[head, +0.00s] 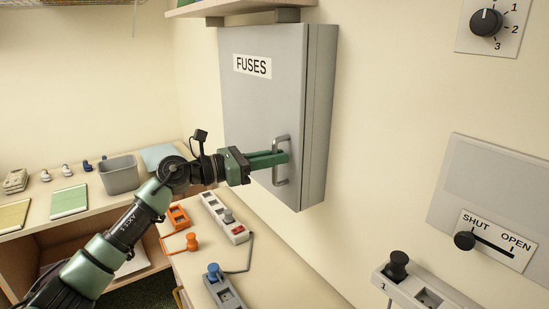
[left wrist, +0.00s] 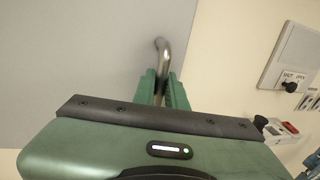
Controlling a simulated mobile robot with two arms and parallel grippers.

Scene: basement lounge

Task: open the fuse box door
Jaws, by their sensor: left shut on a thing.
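The fuse box (head: 317,120) is a grey wall cabinet. Its door (head: 245,110) bears a "FUSES" label and looks shut in the head view. A metal bar handle (head: 281,175) stands on the door's lower right. My left gripper (head: 284,158) is shut on this handle, with a green finger across its middle. In the left wrist view the handle (left wrist: 163,52) comes up from between the two green fingers (left wrist: 162,88), in front of the grey door (left wrist: 90,50). My right gripper is in neither view.
A shelf (head: 235,5) is right above the box. Below, a counter (head: 270,275) carries a power strip (head: 225,218), an orange device (head: 178,217) and a blue-plugged socket (head: 222,288). A SHUT/OPEN slider panel (head: 495,240) and a dial (head: 486,22) are on the right wall.

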